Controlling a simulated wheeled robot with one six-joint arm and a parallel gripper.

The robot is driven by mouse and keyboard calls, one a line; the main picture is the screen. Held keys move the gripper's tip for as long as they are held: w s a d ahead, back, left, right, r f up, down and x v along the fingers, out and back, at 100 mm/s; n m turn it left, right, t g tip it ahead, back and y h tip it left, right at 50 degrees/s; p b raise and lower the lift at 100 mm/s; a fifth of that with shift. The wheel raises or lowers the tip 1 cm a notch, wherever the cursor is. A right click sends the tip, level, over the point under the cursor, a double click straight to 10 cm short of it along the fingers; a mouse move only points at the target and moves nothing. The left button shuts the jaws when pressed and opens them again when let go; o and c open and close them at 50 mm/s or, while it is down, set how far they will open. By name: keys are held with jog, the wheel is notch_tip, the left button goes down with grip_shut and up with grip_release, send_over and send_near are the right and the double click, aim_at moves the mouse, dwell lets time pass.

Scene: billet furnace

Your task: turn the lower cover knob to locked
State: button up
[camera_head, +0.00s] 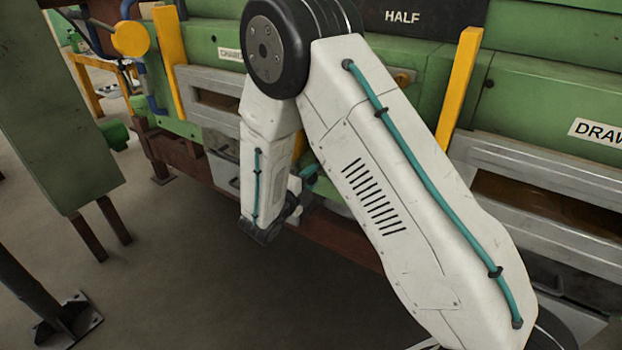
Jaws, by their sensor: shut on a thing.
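I cannot make out the lower cover knob; my arm covers the middle of the furnace front. My gripper's jaws do not show. My forearm and wrist hang in front of the furnace, and the wrist turns in toward its lower front, where the upper arm link hides the end. What the jaws touch cannot be seen. A small yellow-brown fitting (403,78) shows on the green furnace front (460,60) just right of my arm; I cannot tell whether it is a knob.
Yellow upright posts (462,80) stand along the furnace front. Grey rails (540,165) run across it. A round yellow disc (130,38) is at upper left. A green box on legs (60,120) and a dark post base (68,318) stand at left. The floor between is clear.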

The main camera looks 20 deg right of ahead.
jog(key=o, duration=1)
jog(key=shift+a, duration=0.1)
jog(key=v, duration=0.7)
jog(key=shift+s+a, duration=0.25)
